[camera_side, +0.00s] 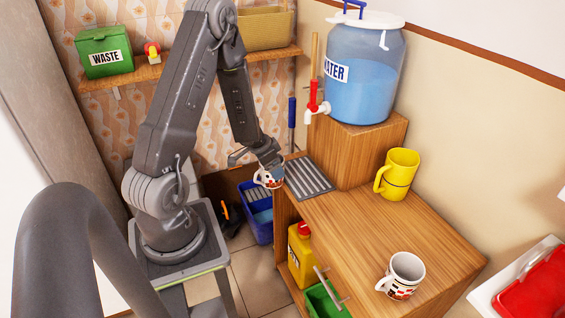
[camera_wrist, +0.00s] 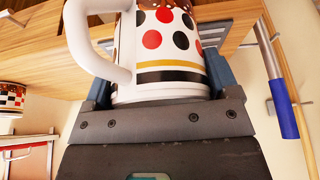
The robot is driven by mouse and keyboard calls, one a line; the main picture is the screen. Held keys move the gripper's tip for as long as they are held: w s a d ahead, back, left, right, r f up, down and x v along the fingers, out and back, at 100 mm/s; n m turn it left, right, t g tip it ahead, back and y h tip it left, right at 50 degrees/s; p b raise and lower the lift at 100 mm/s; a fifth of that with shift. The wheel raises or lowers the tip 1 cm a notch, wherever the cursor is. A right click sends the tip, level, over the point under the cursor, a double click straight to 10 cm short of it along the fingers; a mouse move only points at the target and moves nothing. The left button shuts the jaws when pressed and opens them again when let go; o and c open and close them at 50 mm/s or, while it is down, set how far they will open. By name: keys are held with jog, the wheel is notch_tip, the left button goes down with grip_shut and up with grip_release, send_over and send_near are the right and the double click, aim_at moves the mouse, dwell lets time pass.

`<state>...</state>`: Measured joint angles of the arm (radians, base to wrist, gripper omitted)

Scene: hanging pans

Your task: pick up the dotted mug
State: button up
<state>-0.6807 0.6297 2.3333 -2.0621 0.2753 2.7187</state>
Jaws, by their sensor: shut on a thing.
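The dotted mug (camera_wrist: 172,45) is white with red and black dots and a gold and black band. Its white handle is on the left in the wrist view. My gripper (camera_wrist: 160,90) is shut on it, with a finger on each side of its lower body. In the side view, my gripper (camera_side: 268,165) holds the dotted mug (camera_side: 265,180) beside the left edge of the wooden counter (camera_side: 350,232), just left of the metal drain grate (camera_side: 308,177). My gripper partly covers the mug there.
A yellow mug (camera_side: 398,174) and a white checkered mug (camera_side: 402,276) stand on the counter. A water jug (camera_side: 362,75) with a red-handled tap sits on a wooden block (camera_side: 355,150) behind the grate. A blue crate (camera_side: 257,215) is below my gripper. The counter's middle is clear.

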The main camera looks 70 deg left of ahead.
aim_at(261, 180)
jog(key=shift+s, duration=3)
